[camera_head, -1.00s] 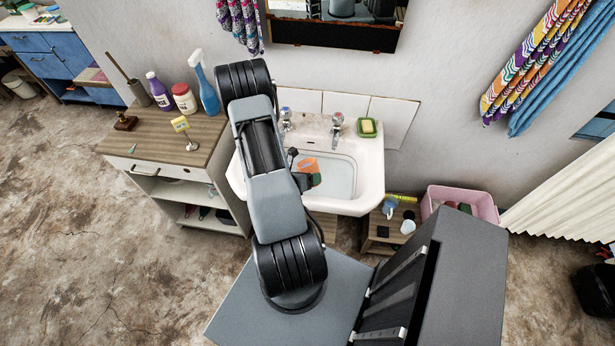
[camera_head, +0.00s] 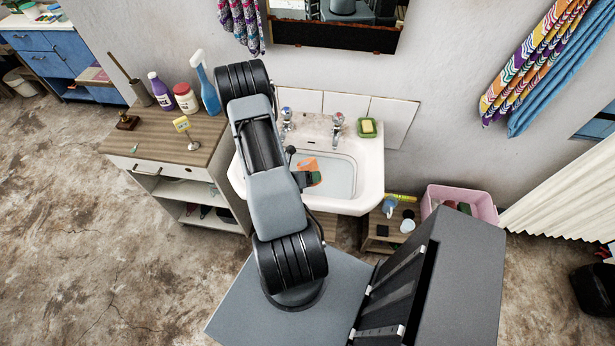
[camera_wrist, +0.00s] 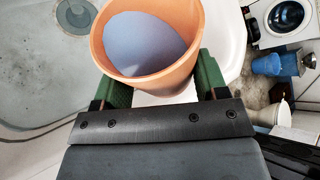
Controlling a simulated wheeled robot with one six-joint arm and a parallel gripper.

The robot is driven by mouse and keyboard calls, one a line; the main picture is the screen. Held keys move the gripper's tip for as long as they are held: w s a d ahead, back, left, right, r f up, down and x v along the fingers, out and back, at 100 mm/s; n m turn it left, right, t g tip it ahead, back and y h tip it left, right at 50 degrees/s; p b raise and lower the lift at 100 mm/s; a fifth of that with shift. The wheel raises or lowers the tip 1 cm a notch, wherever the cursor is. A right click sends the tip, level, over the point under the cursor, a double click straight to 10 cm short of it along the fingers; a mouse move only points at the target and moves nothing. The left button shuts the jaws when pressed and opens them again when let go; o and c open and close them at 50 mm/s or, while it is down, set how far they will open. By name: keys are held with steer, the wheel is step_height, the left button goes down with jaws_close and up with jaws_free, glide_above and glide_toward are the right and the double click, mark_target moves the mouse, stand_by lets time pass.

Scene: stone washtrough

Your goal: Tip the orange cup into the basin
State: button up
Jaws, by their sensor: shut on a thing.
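The orange cup (camera_head: 308,163) is held over the white basin (camera_head: 374,185) in the head view, partly behind my arm, and looks tilted. In the wrist view the cup (camera_wrist: 188,52) sits between the green finger pads of my gripper (camera_wrist: 160,88), which is shut on it. Its mouth shows a smooth blue-grey inside; I cannot tell whether that is liquid or the bottom. The basin (camera_wrist: 35,75) with its drain also shows at the left of the wrist view. In the head view my gripper (camera_head: 310,180) is mostly hidden.
To the left, a cabinet (camera_head: 150,150) bears bottles and a blue spray bottle (camera_head: 207,92). A pink crate (camera_head: 462,200) and a low wooden stand (camera_head: 380,240) are at the right.

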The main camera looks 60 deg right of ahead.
steer(key=shift+w+d+r+p, duration=0.1)
steer(key=shift+w+p, duration=0.05)
steer(key=shift+p, duration=0.25)
steer(key=shift+n+g+y, duration=0.3)
steer(key=shift+n+g, duration=0.2)
steer(key=shift+w, duration=0.1)
stand_by(0.4)
steer(key=shift+w+d+n+g+y, duration=0.15)
steer(key=shift+n+g+y, duration=0.15)
steer(key=shift+n+g, duration=0.35)
steer(key=shift+f, duration=0.2)
stand_by(0.6)
steer(key=shift+w+f+n+g, duration=0.1)
steer(key=shift+w+n+g, duration=0.05)
steer(key=shift+n+g, duration=0.4)
stand_by(0.4)
stand_by(0.4)
steer(key=shift+w+d+n+g+y, duration=0.15)
steer(key=shift+n+g+y, duration=0.15)
steer(key=shift+n+g, duration=0.15)
